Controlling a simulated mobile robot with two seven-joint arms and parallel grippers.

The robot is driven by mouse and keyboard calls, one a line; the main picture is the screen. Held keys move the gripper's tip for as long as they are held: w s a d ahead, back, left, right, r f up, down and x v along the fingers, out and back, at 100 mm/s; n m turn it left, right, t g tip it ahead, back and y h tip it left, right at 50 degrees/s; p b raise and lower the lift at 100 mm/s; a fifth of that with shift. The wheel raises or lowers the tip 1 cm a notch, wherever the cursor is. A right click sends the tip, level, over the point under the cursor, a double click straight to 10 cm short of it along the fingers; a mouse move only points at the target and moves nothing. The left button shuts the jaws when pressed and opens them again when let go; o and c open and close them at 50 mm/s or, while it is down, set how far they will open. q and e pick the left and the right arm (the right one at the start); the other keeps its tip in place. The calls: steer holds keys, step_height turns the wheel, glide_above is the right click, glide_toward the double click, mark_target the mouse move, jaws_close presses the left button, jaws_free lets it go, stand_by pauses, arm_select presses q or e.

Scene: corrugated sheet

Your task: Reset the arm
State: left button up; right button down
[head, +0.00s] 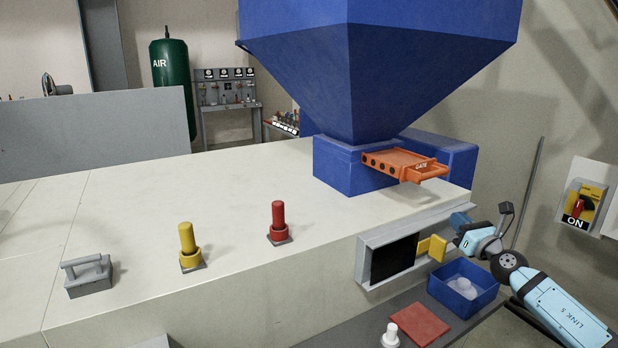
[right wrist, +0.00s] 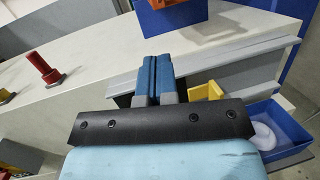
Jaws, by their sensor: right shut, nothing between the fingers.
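My right arm comes in from the right in the head view. Its gripper (head: 461,224) is beside the front right corner of the pale bench, above the blue bin and close to the yellow flap. In the right wrist view the two blue fingers of this gripper (right wrist: 155,75) are pressed together with nothing between them. They point toward the bench's front side. Whether the fingertips touch anything I cannot tell. My left gripper is in neither view.
A yellow flap (head: 437,248) stands out beside a dark opening (head: 393,259) in the bench front. A blue bin (head: 489,299) with a white object sits below. A blue hopper (head: 345,165) with an orange gate (head: 405,166) stands above. Red (head: 278,218) and yellow (head: 188,242) posts stand on the bench.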

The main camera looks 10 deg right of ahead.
steer(key=s+a+f+m+g, duration=0.1)
steer(key=s+a+f+m, duration=0.4)
steer(key=f, duration=0.2)
steer(key=s+a+f+m+g+h+p, duration=0.1)
steer(key=s+a+f+m, duration=0.35)
steer(key=f, duration=0.25)
steer(key=s+a+f+m+g, duration=0.1)
steer(key=s+a+f+m, duration=0.45)
steer(key=f, duration=0.25)
steer(key=s+a+f+m+g, duration=0.2)
steer(key=s+a+f+m, duration=0.2)
steer(key=s, duration=0.5)
steer(key=s+a+f+m+g+p, duration=0.1)
steer(key=s+a+f+m, duration=0.3)
steer(key=s+m, duration=0.5)
steer(key=s+a+f+m+g, duration=0.2)
steer(key=s+m, duration=0.4)
steer(key=s, duration=0.4)
step_height(320, 180, down, 2)
steer(key=shift+a+m+g, duration=0.3)
steer(key=shift+a+g, duration=0.1)
steer(key=shift+a, duration=0.5)
